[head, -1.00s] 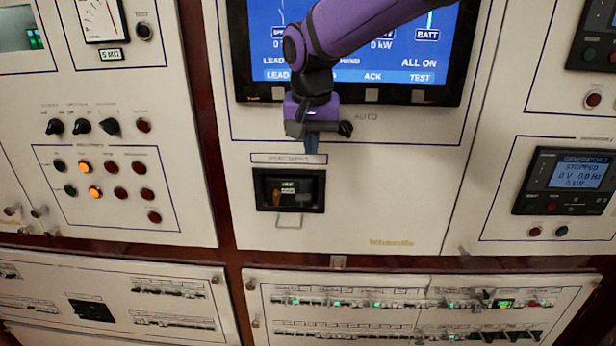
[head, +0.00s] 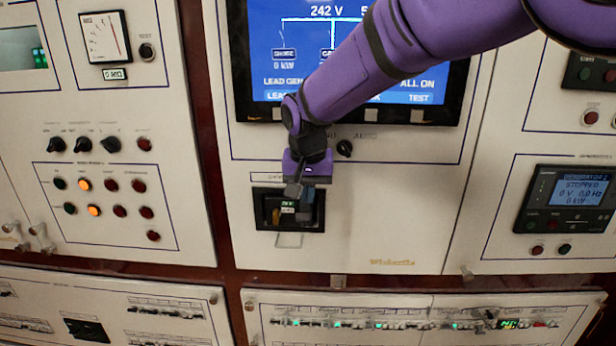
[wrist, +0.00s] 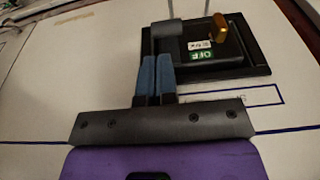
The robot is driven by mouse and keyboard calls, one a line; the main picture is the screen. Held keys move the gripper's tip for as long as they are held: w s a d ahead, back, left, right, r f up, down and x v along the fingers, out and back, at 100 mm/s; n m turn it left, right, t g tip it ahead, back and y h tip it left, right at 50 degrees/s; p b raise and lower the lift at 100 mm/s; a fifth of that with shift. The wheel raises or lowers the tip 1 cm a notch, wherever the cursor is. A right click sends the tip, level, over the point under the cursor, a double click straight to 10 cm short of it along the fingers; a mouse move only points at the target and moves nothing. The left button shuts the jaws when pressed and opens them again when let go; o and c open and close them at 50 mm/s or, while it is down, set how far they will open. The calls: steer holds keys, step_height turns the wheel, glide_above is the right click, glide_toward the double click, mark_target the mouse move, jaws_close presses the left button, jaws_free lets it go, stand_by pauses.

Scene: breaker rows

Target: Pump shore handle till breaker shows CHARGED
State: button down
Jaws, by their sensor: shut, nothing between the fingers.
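The shore breaker (head: 262,222) is a dark unit in a black frame on the cream panel. In the wrist view the breaker (wrist: 240,60) shows a green OFF label (wrist: 202,55), a small white label too small to read surely, and a brass knob (wrist: 220,28). A dark grey block that looks like the pump handle (wrist: 169,38) sits beside the labels. My gripper (head: 304,212) is in front of the breaker's right half and hides part of it. In the wrist view my gripper's blue fingertips (wrist: 155,62) are together and empty, close to the handle; contact cannot be told.
A blue display screen (head: 290,60) is above the breaker, partly behind my arm. A selector knob (head: 345,148) is just right of my gripper. A thin wire loop (head: 289,246) hangs below the breaker. A row of small breakers (head: 400,324) lies lower down.

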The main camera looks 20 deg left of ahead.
mark_target(303, 218)
steer(key=shift+w+f, duration=0.15)
steer(key=shift+f, duration=0.55)
steer(key=shift+w+f, duration=0.15)
steer(key=shift+f, duration=0.5)
steer(key=shift+s, duration=0.15)
steer(key=shift+s+f+t, duration=0.1)
steer(key=shift+s+t, duration=0.05)
steer(key=shift+t, duration=0.25)
